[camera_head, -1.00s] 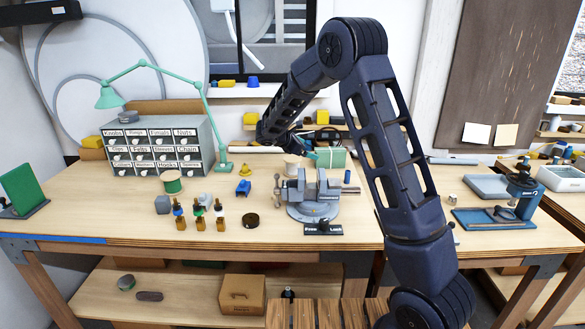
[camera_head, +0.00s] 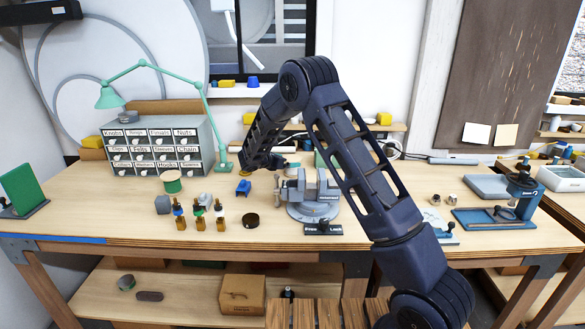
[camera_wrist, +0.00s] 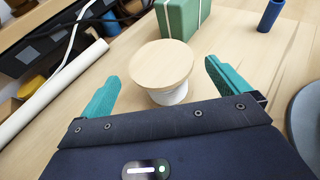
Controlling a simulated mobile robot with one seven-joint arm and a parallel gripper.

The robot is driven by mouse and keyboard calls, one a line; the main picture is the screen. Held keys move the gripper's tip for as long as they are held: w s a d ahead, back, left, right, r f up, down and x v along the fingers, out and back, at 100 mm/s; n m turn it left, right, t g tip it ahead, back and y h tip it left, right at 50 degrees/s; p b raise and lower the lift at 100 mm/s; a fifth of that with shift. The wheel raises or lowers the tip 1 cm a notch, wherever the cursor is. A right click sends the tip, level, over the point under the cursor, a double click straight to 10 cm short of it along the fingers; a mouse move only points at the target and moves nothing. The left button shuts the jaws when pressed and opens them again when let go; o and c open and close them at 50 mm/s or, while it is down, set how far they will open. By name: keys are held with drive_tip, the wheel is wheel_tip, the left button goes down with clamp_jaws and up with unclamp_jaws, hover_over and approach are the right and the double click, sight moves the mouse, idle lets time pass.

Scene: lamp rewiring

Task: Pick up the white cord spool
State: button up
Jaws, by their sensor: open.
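The white cord spool (camera_wrist: 165,78) stands upright on the workbench in the wrist view. It has a round pale wooden top, and white cord shows below its rim. My gripper (camera_wrist: 162,70) is open, with one teal finger on each side of the spool and visible gaps between the fingers and the spool. In the head view my arm hides most or all of the spool, behind the grey vise (camera_head: 314,194).
A green tied box (camera_wrist: 182,18) stands just behind the spool. A white tube (camera_wrist: 45,100) lies at the left, and a dark blue cylinder (camera_wrist: 271,15) stands at the back right. A green cord spool (camera_head: 172,182) stands before the drawer cabinet (camera_head: 160,133).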

sight(293, 158)
drive_tip(key=x, duration=0.4)
drive_tip(key=shift+d, duration=0.2)
drive_tip(key=shift+r, duration=0.1)
drive_tip(key=c, duration=1.2)
drive_tip(key=shift+r, duration=0.1)
